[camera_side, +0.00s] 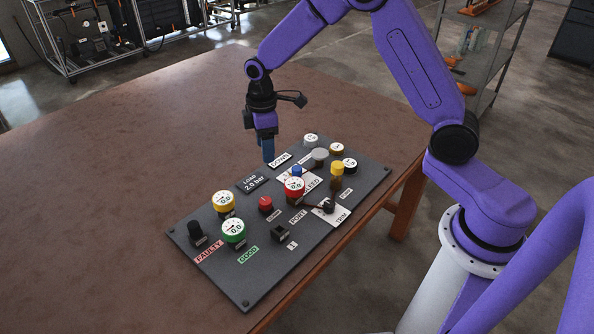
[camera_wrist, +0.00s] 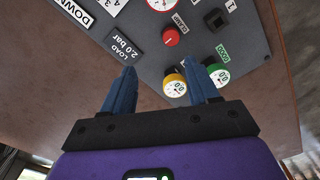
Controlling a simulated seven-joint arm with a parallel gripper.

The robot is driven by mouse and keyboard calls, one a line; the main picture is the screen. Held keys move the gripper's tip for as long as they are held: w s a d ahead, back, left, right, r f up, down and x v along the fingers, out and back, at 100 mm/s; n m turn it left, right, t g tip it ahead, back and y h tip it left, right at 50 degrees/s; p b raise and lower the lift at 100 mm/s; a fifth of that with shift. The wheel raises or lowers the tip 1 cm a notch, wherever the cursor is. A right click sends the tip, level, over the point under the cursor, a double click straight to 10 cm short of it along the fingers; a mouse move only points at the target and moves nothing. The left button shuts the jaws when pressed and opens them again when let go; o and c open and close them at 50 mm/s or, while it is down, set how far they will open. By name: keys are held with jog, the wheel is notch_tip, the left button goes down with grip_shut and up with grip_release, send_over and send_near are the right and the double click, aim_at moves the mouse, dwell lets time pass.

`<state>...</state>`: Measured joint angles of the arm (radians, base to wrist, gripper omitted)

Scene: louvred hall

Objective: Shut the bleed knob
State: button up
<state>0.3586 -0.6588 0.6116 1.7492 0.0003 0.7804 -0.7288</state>
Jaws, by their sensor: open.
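A small blue knob (camera_side: 296,170) stands on a white dial plate on the dark panel (camera_side: 200,262), with a partly hidden label (camera_side: 312,185) reading "...LEED" beside it. A red-rimmed gauge (camera_side: 294,187) in front hides part of the plate and label. The knob's pointer setting is too small to read. My gripper (camera_side: 268,156) points down above the panel's far left edge, left of the blue knob and apart from it. The blue knob is not visible there.
A red knob (camera_side: 265,204), yellow gauge (camera_side: 223,203), green gauge (camera_side: 233,232) and black knob (camera_side: 196,232) stand nearer the panel's left end. A yellow-topped post (camera_side: 337,172) and black lever (camera_side: 327,205) stand right of the blue knob. The brown table (camera_side: 110,170) is bare at left.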

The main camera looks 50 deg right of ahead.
aim_at(297, 168)
jog(key=w+d+f+n, duration=0.1)
jog(key=d+f+n, duration=0.6)
jog(key=d+n, duration=0.7)
jog(key=shift+n, duration=0.6)
jog(key=shift+w+a+f, duration=0.1)
jog(key=shift+a+f, duration=0.05)
jog(key=shift+f, duration=1.35)
jog(key=shift+a+f, duration=0.2)
jog(key=shift+f, duration=1.35)
jog(key=shift+w+a+f, duration=0.1)
jog(key=shift+a+f, duration=0.05)
jog(key=shift+f, duration=1.35)
jog(key=shift+f, duration=0.15)
jog(key=shift+f, duration=0.25)
grip_shut()
